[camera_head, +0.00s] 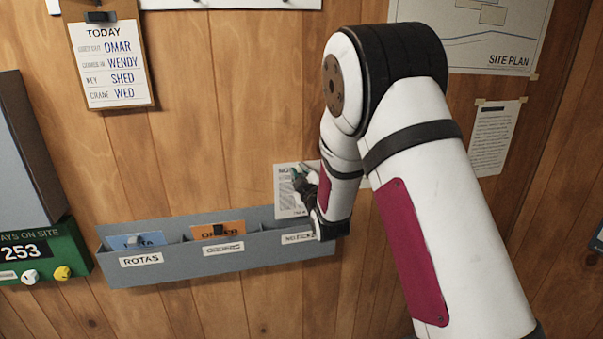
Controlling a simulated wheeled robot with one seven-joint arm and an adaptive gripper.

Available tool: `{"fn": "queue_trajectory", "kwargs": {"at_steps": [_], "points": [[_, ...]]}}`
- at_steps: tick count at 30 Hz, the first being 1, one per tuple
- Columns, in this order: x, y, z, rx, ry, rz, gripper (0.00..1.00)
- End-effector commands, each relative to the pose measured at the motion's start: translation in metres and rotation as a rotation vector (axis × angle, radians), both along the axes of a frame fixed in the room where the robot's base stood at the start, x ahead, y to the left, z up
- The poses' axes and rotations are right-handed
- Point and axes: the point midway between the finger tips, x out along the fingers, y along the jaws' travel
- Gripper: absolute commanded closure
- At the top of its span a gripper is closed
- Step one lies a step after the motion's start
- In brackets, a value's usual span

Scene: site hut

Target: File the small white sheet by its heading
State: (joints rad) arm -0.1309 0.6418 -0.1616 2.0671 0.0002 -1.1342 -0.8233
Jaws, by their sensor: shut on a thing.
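The small white sheet (288,191) is upright at the right end of the grey wall rack, with lines of print and a heading that is partly hidden. My gripper (302,178) is shut on the sheet at its right side. The sheet's lower edge is at or just above the right compartment; I cannot tell whether it is inside. The grey rack (180,272) has compartments labelled ROTAS (141,259), ORDERS (223,248) and a third label (298,238) partly covered by my wrist. A blue card stands in ROTAS and an orange card in ORDERS.
A clipboard (112,60) headed TODAY hangs above the rack on the left. A green days-on-site board (45,252) and a grey box (25,150) are at the left. A site plan (495,35) and a printed notice (493,137) are on the wall at right.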

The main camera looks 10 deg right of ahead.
Motion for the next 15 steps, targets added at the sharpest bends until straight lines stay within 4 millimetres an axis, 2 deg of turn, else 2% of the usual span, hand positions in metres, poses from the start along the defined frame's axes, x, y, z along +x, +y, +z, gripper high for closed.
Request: {"fn": "queue_trajectory", "kwargs": {"at_steps": [15], "points": [[0.001, 0.000, -0.028, 0.000, 0.002, -0.001, 1.00]]}}
